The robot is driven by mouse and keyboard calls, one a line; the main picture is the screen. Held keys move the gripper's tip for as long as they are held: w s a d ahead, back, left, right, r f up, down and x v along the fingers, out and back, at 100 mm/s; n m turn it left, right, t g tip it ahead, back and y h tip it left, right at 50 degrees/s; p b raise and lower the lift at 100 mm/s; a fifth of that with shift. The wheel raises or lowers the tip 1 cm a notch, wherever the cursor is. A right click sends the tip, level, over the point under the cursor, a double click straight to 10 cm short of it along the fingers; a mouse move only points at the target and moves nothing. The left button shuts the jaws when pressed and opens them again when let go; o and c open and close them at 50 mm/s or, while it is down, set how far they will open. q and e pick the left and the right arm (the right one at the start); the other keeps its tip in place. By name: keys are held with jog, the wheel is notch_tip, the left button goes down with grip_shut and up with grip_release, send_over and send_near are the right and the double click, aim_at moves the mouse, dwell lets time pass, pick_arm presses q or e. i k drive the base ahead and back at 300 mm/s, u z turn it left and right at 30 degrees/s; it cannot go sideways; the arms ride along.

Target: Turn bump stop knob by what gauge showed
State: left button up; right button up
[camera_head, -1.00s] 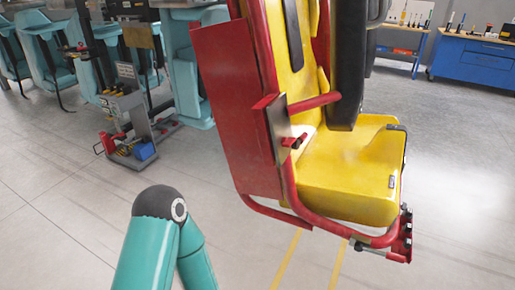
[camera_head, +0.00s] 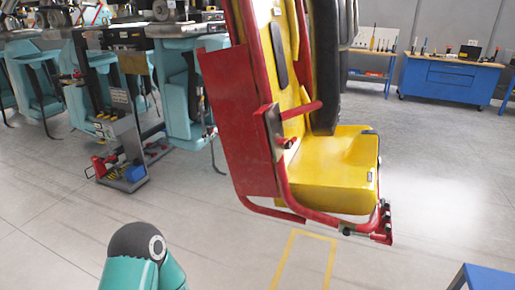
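A coaster seat hangs in the middle of the view, with a yellow seat pan (camera_head: 335,178), a red side panel (camera_head: 238,120) and a red tube frame. A small dark part with a knob-like end (camera_head: 287,142) sits on the frame beside the seat; I cannot tell whether it is the bump stop knob. A red bracket with dark bolts (camera_head: 383,222) is at the seat's lower front corner. No gauge can be made out. My teal left arm's joint shows at the bottom left, well apart from the seat. Neither gripper is in view.
A wheeled cart (camera_head: 120,150) with tools stands at the left, with teal seats (camera_head: 38,85) behind it. A blue workbench (camera_head: 447,80) stands at the back right. A blue table corner (camera_head: 485,277) shows at the bottom right. The floor around the yellow outline (camera_head: 302,262) is clear.

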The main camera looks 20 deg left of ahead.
aim_at(281, 142)
jog(key=z, duration=0.2)
jog(key=i, duration=0.85)
jog(key=u, duration=0.1)
